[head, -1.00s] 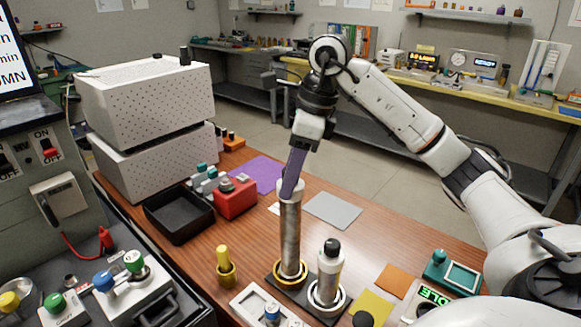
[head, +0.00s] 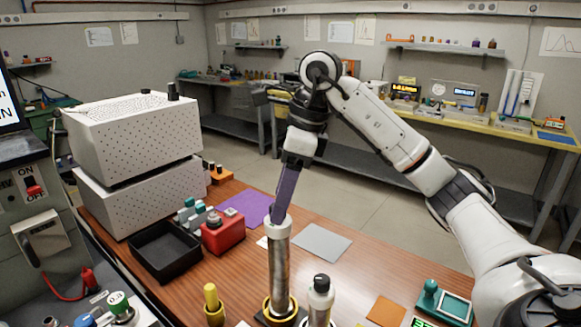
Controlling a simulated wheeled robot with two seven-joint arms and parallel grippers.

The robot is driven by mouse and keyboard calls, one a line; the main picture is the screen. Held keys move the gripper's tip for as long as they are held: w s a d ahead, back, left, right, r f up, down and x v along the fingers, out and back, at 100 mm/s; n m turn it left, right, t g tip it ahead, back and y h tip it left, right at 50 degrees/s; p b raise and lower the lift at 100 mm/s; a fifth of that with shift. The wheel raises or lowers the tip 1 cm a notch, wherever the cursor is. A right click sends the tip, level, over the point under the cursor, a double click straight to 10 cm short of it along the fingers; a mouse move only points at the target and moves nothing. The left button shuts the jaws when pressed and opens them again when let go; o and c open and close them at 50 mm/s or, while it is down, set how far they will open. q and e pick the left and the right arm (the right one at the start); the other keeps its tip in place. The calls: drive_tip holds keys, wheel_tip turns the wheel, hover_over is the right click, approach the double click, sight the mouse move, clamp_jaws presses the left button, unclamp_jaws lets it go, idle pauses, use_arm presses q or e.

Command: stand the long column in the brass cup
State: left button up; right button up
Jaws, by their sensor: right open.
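The long column (head: 279,262), a grey metallic cylinder with a white top collar, stands upright with its lower end in the brass cup (head: 268,310) near the bottom of the head view. My right gripper (head: 277,217) is at the top of the column, pointing down, with its purple finger overlapping the white collar. It is open; I cannot tell whether it touches the column. My left gripper is not in view.
A shorter white column with a black cap (head: 321,284) stands close on the right. A yellow-topped peg (head: 212,297) is on the left. A black tray (head: 165,275), a red box (head: 223,236) and stacked white perforated boxes (head: 135,135) lie farther left. A grey mat (head: 322,242) lies clear behind.

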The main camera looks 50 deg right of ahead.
drive_tip(key=p+v, duration=0.2)
drive_tip(key=v, duration=0.6)
drive_tip(key=shift+r, duration=0.2)
